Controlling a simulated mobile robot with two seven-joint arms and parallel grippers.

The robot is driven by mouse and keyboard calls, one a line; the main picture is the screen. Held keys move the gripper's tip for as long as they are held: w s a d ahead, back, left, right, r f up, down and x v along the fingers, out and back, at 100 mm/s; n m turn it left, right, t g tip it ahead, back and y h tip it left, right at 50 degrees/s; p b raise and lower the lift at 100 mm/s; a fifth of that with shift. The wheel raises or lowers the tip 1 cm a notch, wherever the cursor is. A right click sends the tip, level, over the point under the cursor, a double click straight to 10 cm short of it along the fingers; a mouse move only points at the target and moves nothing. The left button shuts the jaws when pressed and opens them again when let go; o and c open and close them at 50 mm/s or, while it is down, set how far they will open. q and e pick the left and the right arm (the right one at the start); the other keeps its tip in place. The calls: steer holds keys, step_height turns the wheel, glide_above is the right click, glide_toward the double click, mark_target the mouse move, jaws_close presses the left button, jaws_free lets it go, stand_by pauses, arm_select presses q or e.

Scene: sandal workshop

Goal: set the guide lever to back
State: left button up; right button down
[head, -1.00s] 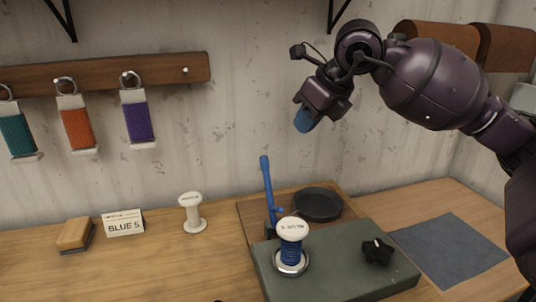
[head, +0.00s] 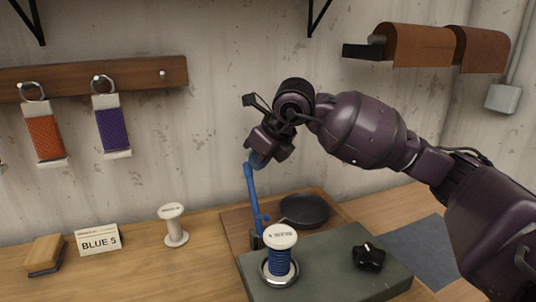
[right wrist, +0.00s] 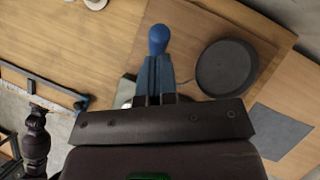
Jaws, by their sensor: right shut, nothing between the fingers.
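The guide lever (head: 251,196) is a blue upright bar with a short side peg, standing at the left rear of the green machine block (head: 325,265). It leans slightly left in the head view. My right gripper (head: 257,160) is shut and empty, its blue fingertips at the lever's top end. In the right wrist view the shut fingers (right wrist: 155,75) point at the lever's round blue knob (right wrist: 158,39). I cannot tell whether they touch it. The lever's lower end is partly hidden behind the blue-thread spool (head: 280,260).
A black dish (head: 305,210) is right of the lever, and a black knob (head: 369,257) sits on the block. An empty white spool (head: 173,226), a "BLUE 5" card (head: 98,240) and a wooden-backed brush (head: 44,255) stand left. A grey mat (head: 420,247) lies right.

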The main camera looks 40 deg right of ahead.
arm_select(q)
steer(key=shift+f, duration=0.1)
arm_select(e)
steer(key=shift+w+a+f, duration=0.1)
steer(key=shift+w+f, duration=0.1)
steer(key=shift+w, duration=0.15)
arm_select(q)
steer(key=shift+f+b, duration=0.35)
steer(key=shift+b, duration=0.1)
arm_select(e)
steer(key=shift+w+d+f, duration=0.15)
steer(key=shift+w+f, duration=0.1)
steer(key=shift+w, duration=0.25)
steer(key=shift+w+d+f, duration=0.15)
steer(key=shift+w+f, duration=0.1)
steer(key=shift+w, duration=0.25)
arm_select(q)
steer(key=shift+w+a+r+p, duration=0.1)
steer(key=shift+w+r+p, duration=0.15)
steer(key=shift+r+p, duration=0.35)
arm_select(e)
steer(key=shift+s+a+r, duration=0.2)
steer(key=shift+s+r, duration=0.15)
steer(key=shift+s, duration=0.4)
